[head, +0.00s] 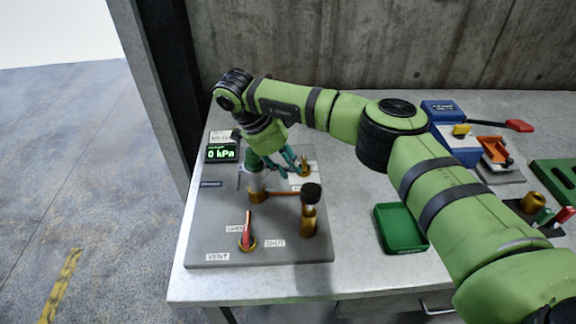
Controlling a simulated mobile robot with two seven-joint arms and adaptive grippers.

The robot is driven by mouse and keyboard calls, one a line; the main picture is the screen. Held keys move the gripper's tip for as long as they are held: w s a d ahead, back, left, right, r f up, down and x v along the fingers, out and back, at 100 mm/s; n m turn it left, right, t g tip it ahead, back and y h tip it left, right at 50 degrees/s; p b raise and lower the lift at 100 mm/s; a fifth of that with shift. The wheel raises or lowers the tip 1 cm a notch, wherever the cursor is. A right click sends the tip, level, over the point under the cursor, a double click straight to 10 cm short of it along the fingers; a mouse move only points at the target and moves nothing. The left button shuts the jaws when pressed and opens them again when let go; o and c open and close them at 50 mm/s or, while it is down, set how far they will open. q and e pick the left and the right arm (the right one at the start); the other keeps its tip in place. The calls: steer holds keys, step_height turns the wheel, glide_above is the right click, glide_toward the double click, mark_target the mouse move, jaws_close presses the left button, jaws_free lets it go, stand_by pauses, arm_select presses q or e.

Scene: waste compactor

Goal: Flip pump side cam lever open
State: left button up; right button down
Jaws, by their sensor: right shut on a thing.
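My right gripper (277,163), with teal fingers, reaches down over the back of the grey panel (207,226). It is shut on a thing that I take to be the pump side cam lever. The lever is hidden by the fingers and wrist, so its angle cannot be told. A coupling with a grey upper part and a brass body (256,187) stands right below the gripper. A thin copper-coloured pipe (282,193) runs from it to a brass post with a black knob (310,193). My left gripper is not in view.
A display (222,153) reads 0 kPa. A red-handled valve (248,230) stands at the front, near VENT and SHUT labels. A small brass fitting (304,168) sits beside the fingers. A green tray (401,230) lies to the right. My right arm crosses above the bench.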

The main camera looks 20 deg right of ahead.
steer(key=shift+w+r, duration=0.2)
steer(key=shift+r, duration=0.05)
steer(key=c, duration=1.2)
jaws_free()
steer(key=shift+o, duration=0.2)
steer(key=shift+f, duration=0.15)
steer(key=v, duration=1.2)
